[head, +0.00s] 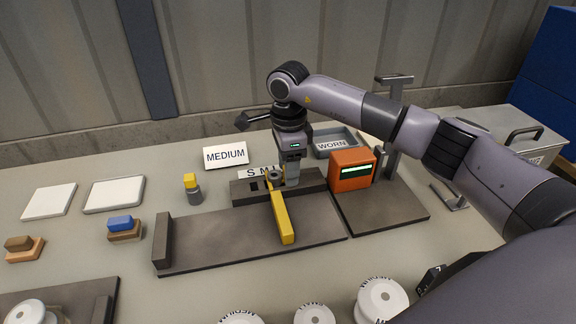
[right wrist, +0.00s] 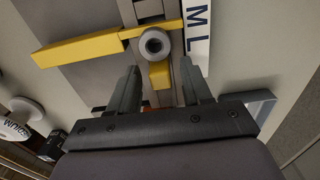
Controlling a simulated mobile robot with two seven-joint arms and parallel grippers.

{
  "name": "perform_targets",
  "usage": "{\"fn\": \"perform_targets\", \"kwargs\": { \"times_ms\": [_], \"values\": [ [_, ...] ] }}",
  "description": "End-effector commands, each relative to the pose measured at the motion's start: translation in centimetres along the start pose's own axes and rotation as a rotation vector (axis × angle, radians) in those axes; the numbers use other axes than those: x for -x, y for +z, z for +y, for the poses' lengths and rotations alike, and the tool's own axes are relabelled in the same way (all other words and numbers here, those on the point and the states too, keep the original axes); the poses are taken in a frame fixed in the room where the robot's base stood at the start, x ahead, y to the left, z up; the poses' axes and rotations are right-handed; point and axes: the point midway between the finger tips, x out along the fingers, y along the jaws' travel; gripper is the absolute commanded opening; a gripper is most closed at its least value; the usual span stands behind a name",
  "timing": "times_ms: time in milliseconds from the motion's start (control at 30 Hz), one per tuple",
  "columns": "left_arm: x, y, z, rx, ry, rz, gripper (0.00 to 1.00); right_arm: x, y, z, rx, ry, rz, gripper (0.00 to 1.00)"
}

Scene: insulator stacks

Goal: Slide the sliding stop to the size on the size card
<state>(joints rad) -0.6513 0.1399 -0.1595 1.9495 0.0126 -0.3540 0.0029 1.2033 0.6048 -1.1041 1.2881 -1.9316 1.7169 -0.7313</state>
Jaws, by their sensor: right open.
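The white size card (head: 226,155) stands at the back and reads MEDIUM. The sliding stop is a long yellow bar (head: 283,220) across the dark base, with a round grey knob (head: 275,174) at the rail; bar (right wrist: 80,50) and knob (right wrist: 154,42) also show in the right wrist view. The scale strip (head: 256,173) carries S, M and L; M and L show on the strip (right wrist: 197,45) beside the knob. The exact mark at the stop is unclear. My right gripper (head: 286,181) is open above the rail; in its wrist view the fingers (right wrist: 160,67) are spread, with the knob just beyond the tips.
An orange box (head: 352,170) with a green display stands right of the rail by a grey post. A tray marked WORN (head: 334,142) is behind. A small yellow-topped cylinder (head: 192,187) stands left. White insulators (head: 381,299) line the front edge.

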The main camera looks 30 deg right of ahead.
Motion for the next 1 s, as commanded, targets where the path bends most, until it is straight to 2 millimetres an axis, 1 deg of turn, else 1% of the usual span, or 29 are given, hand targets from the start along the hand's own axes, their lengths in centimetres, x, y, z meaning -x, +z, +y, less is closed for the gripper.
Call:
{"fn": "perform_targets", "kwargs": {
  "times_ms": [100, 333, 367, 400, 500, 667, 800, 1000],
  "values": [
    [0.1, -0.1, 0.0, 0.000, 0.000, 0.000, 0.43, -0.6, 0.0, 0.0, 0.000, 0.000, 0.001, 0.49],
    [0.0, 0.0, 0.0, 0.000, 0.000, 0.000, 0.43, -0.7, 0.0, 0.0, 0.000, -0.001, 0.001, 0.49],
    [0.0, 0.0, 0.0, 0.000, 0.000, 0.000, 0.43, -0.7, 0.0, 0.0, 0.000, -0.001, 0.001, 0.42],
    [0.0, 0.0, 0.0, 0.000, 0.000, 0.000, 0.43, -0.7, 0.0, 0.0, 0.000, -0.001, 0.001, 0.29],
    [0.0, -0.1, 0.0, 0.000, 0.000, 0.000, 0.43, -0.7, 0.0, 0.0, 0.000, -0.001, 0.001, 0.00],
    [0.0, 0.0, 0.0, 0.000, 0.000, 0.000, 0.43, -0.7, 0.2, 0.0, 0.001, -0.001, 0.000, 0.00],
    [-0.3, 0.4, 0.0, 0.000, 0.000, 0.000, 0.43, -0.7, 1.4, 0.0, 0.001, -0.001, 0.000, 0.00],
    [-0.3, 0.3, 0.0, 0.000, 0.000, 0.001, 0.43, -0.6, 1.4, 0.0, 0.000, -0.001, 0.000, 0.00]
  ]
}}
